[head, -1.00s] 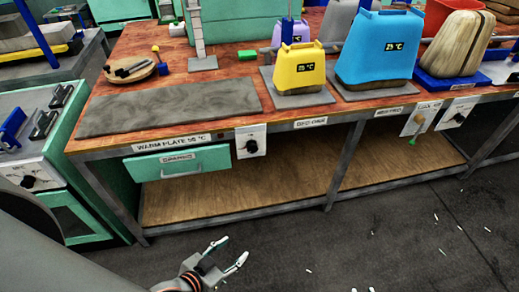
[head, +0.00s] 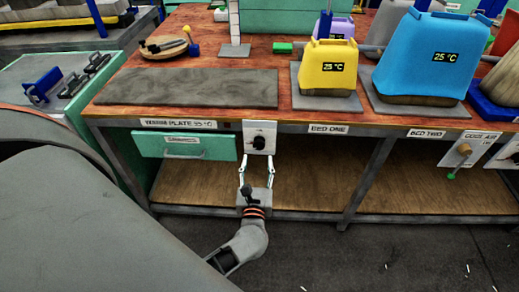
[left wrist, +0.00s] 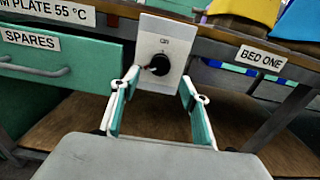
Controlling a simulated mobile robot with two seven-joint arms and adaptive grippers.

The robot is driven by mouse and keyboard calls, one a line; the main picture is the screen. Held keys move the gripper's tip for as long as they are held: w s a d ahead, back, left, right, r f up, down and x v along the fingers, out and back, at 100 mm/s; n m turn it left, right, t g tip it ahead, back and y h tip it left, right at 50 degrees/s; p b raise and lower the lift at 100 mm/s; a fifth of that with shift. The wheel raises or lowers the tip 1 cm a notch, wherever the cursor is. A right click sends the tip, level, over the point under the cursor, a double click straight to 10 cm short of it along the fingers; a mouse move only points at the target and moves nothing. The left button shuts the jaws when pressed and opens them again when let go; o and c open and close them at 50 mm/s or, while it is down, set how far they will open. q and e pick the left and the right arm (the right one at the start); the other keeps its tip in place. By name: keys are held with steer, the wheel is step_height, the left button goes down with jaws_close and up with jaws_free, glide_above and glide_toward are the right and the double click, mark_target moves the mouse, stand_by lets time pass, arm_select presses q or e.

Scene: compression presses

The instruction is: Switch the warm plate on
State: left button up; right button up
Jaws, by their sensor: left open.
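The warm plate (head: 190,88) is a flat grey slab on the wooden bench top at the left. Its label on the bench edge reads "WARM PLATE 55 °C" in the left wrist view (left wrist: 48,11). A white switch panel (head: 260,128) with a black knob (head: 259,142) hangs at the bench edge, right of the drawer. The knob (left wrist: 159,64) also shows in the left wrist view, its pointer toward the left. My left gripper (head: 257,160) is open, fingers pointing up at the panel's lower part. In the left wrist view, the knob lies beyond and between its fingertips (left wrist: 160,78). My right gripper is out of view.
A green drawer (head: 184,145) marked "SPARES" is left of the panel. A yellow press (head: 328,70) and a blue press (head: 425,60), both reading 25 °C, stand on the bench. A wooden lower shelf (head: 310,188) lies below. Another control (head: 463,150) is at the right.

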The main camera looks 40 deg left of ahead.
mark_target(259, 147)
arm_select(q)
steer(key=x, duration=0.6)
steer(key=shift+w+a, duration=0.15)
steer(key=shift+w, duration=0.15)
steer(key=c, duration=1.1)
